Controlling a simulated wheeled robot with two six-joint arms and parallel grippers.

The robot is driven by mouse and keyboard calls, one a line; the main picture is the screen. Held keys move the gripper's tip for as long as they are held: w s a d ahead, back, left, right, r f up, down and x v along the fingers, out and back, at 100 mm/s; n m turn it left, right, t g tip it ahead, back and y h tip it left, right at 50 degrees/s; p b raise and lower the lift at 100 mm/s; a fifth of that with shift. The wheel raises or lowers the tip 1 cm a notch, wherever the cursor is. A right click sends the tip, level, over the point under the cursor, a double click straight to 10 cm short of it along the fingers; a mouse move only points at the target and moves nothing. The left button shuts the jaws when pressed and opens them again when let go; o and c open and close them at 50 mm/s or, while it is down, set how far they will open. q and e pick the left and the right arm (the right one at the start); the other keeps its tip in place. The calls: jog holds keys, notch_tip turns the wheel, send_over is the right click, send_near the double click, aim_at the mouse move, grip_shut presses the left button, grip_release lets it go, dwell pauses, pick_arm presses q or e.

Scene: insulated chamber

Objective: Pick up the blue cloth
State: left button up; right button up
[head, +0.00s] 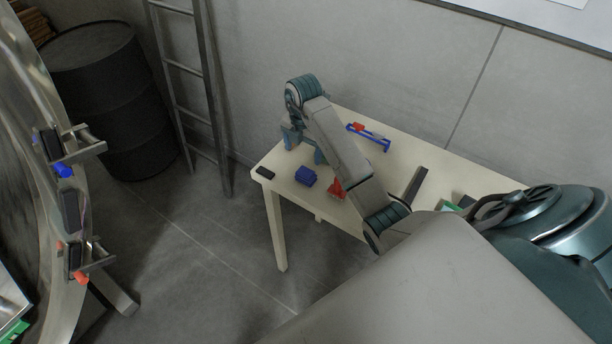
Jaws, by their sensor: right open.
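The blue cloth (305,175) is a small, dark blue folded block lying near the left end of the cream table (285,160). My right gripper (304,146) is over the table, just behind the cloth in the picture. Its blue-grey fingers are apart, with nothing seen between them, and the cloth lies clear of them. My right arm reaches in from the lower right and covers part of the table. My left gripper is out of view.
A red item (336,188) lies right of the cloth, partly hidden by my arm. A blue-and-red tool (370,137), a small black object (265,172) and a dark bar (414,186) also lie on the table. A ladder (196,90) and barrel (115,100) stand left.

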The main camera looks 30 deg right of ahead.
aim_at(306, 173)
notch_tip(306, 173, down, 6)
jog(key=b, duration=0.5)
jog(key=shift+d+r, duration=0.1)
jog(key=shift+r, duration=0.05)
jog(key=f+b, duration=0.4)
jog(key=shift+s+d+f, duration=0.2)
jog(key=shift+d+f, duration=0.05)
jog(key=shift+f, duration=0.1)
jog(key=shift+f+b, duration=0.25)
jog(key=shift+b, duration=0.05)
jog(key=shift+r, duration=0.1)
jog(key=shift+c, duration=0.9)
jog(key=c, duration=0.9)
jog(key=shift+r, duration=0.1)
